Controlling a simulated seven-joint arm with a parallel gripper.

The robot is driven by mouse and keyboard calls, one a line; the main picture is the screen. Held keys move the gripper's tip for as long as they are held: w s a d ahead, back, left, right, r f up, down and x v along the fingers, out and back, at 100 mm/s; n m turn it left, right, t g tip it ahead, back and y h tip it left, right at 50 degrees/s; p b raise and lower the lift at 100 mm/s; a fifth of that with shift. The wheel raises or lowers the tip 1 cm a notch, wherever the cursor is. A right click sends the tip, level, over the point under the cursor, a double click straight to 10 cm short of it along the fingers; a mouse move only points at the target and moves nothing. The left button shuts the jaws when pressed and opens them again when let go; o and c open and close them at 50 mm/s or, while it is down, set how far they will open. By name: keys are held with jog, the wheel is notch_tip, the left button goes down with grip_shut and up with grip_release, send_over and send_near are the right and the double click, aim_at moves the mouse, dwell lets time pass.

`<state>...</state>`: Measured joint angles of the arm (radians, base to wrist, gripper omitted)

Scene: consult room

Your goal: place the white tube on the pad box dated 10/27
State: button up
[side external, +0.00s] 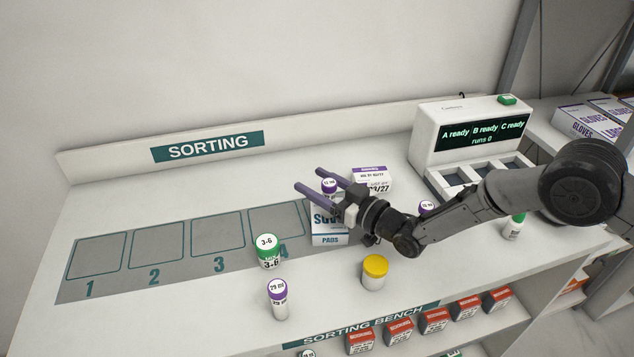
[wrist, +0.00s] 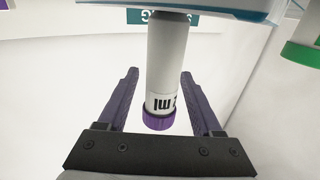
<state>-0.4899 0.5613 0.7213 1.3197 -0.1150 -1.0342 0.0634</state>
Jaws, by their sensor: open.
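A white tube with a purple cap (side external: 329,186) stands upright at the blue-and-white pads box (side external: 330,239), with the cap above the box top. In the wrist view the white tube (wrist: 173,55) appears upside down, its base end meeting the box edge (wrist: 220,7). My gripper (side external: 308,179) is open, its purple fingers on either side of the tube with visible gaps in the wrist view. My gripper partly hides the pads box, and I cannot read a date on it. Behind it stands a white box with a purple label (side external: 371,172), reading 03/27.
A purple-capped tube (side external: 278,300), a green-capped bottle (side external: 268,254) and a yellow-capped jar (side external: 374,274) stand toward the front. A white machine (side external: 465,132) stands at the back right. Numbered squares (side external: 157,245) at left are empty. A purple cap (side external: 427,207) shows behind my arm.

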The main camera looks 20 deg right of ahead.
jog(key=shift+r, duration=0.1)
jog(key=shift+s+d+r, duration=0.1)
jog(key=shift+s+d, duration=0.05)
jog(key=v, duration=1.1)
jog(key=shift+s, duration=0.25)
jog(key=shift+d, duration=0.15)
jog(key=d+r+m+g+h, duration=0.15)
jog(key=d+r+h, duration=0.25)
jog(key=d+r, duration=0.4)
jog(key=s+d+r+m+g+h, duration=0.25)
jog(key=s+d+r, duration=0.3)
jog(key=d, duration=0.45)
jog(key=s+d+m+g+h, duration=0.1)
jog(key=s+d, duration=0.3)
jog(key=s, duration=0.9)
jog(key=s+d+f+m+g+h, duration=0.1)
jog(key=s+d+g, duration=0.3)
jog(key=s, duration=1)
jog(key=shift+d+f+m+h, duration=0.3)
jog(key=shift+d+h, duration=0.25)
jog(key=shift+h, duration=0.2)
